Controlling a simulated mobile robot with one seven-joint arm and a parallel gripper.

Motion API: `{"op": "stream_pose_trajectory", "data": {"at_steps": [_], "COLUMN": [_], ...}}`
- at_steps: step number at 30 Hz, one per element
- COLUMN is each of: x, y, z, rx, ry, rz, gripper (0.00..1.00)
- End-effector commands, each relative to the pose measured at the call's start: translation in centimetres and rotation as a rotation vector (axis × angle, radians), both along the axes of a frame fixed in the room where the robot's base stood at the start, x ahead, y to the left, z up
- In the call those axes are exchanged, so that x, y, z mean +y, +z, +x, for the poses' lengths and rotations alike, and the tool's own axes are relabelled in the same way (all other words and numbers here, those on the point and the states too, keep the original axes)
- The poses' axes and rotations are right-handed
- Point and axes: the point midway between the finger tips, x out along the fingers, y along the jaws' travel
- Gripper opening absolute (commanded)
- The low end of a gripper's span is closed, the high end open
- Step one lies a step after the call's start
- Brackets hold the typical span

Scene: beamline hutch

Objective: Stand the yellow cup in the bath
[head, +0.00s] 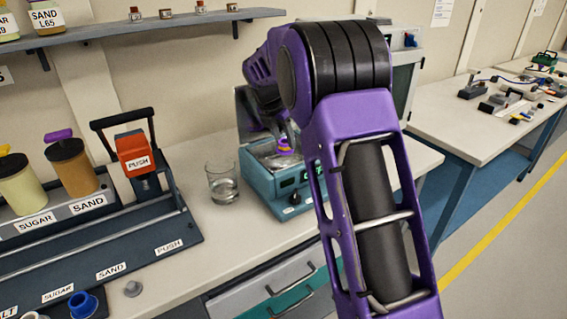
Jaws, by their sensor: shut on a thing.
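The bath (268,196) is a teal box with a steel basin on top and a green-lit display on its front. It stands on the bench behind my arm. My gripper (286,136) points down over the basin, partly hidden by my purple arm. It is shut on a small yellow and purple thing, the yellow cup (284,148), at the basin opening. The cup looks roughly upright. I cannot tell whether its base touches the basin floor.
A glass of clear liquid (222,184) stands just left of the bath. A dispenser rack (120,245) with sugar and sand jars fills the bench's left. A blue cup (84,305) is at the front left. A shelf (150,30) runs above.

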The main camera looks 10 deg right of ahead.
Motion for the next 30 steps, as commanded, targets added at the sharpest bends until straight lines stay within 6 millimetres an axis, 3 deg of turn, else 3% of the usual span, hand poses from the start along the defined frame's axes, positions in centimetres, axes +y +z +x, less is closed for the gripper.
{"op": "stream_pose_trajectory", "data": {"at_steps": [1, 15, 26, 27, 30], "x": [0.0, 0.0, 0.0, 0.0, 0.0], "y": [-1.2, -7.1, -7.5, -7.4, -7.4], "z": [0.0, 0.0, 0.0, 0.0, 0.0], "rx": [0.002, 0.001, 0.000, 0.000, 0.000], "ry": [0.000, 0.000, -0.001, -0.001, -0.001], "rz": [-0.001, -0.001, 0.000, 0.000, 0.000], "gripper": [0.00, 0.00, 0.00, 0.49, 0.67]}}
